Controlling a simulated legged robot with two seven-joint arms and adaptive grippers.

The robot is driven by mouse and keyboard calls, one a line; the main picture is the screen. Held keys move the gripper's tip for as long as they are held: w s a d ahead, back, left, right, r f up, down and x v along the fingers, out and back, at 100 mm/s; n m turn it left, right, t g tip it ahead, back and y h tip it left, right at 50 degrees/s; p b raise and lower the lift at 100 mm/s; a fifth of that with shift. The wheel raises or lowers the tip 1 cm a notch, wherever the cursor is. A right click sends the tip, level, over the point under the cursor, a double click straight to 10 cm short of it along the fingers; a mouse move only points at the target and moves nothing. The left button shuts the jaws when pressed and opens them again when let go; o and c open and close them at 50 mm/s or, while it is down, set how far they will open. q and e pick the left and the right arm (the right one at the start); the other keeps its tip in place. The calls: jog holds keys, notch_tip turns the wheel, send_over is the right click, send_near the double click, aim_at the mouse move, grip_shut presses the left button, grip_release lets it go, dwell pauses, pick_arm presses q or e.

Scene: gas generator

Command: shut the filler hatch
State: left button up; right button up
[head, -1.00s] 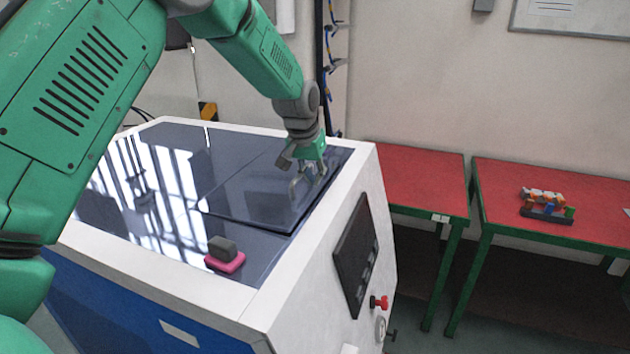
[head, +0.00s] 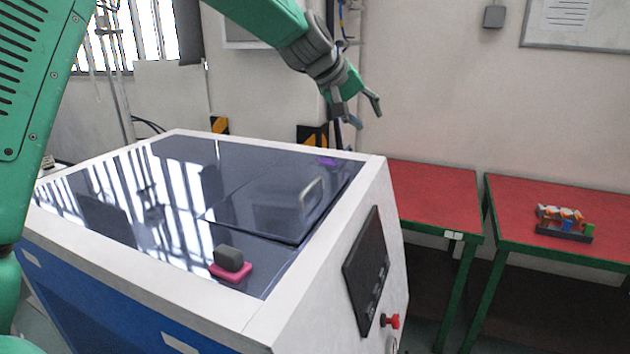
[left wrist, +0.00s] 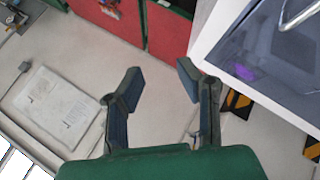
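The filler hatch (head: 258,208) is a dark glossy panel lying flat in the dark top of the generator (head: 110,172), with a metal loop handle (head: 312,191) near its right edge. It looks flush or nearly flush with the top. My left gripper (head: 356,108) is above and beyond the generator's far right corner, apart from the hatch. In the left wrist view its two fingers (left wrist: 157,82) are spread with nothing between them. The handle also shows at the top right of the left wrist view (left wrist: 297,14). My right gripper is in no view.
A grey block on a pink base (head: 231,262) sits on the generator top near its front edge. A purple patch (head: 326,161) shows by the far right corner. A dark panel (head: 365,262) and red knob (head: 390,321) are on the side. Red tables (head: 430,190) stand at the right.

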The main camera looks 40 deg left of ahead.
pick_arm(q)
jog(key=w+a+r+n+t+y+b, duration=0.1)
jog(key=w+a+r+n+t, duration=0.1)
jog(key=w+r+n+t, duration=0.45)
jog(key=n+g+y+b, duration=0.2)
jog(key=n+g+y, duration=0.4)
jog(key=n, duration=1.3)
send_over(310, 186)
jog(key=w+a, duration=0.1)
jog(key=w, duration=0.4)
notch_tip(310, 186, down, 4)
jog(key=s+d+f+n+g+h+b, duration=0.15)
jog(key=s+d+f+n+g, duration=0.35)
jog(key=s, duration=0.5)
jog(key=x, duration=0.8)
jog(key=p+x, duration=0.1)
jog(key=x, duration=0.4)
jog(key=shift+s+a, duration=0.25)
jog(key=shift+a, duration=0.05)
jog(key=shift+w+f, duration=0.3)
jog(key=shift+f, duration=0.5)
jog(key=shift+a, duration=0.1)
grip_shut()
jog(key=shift+f, duration=0.15)
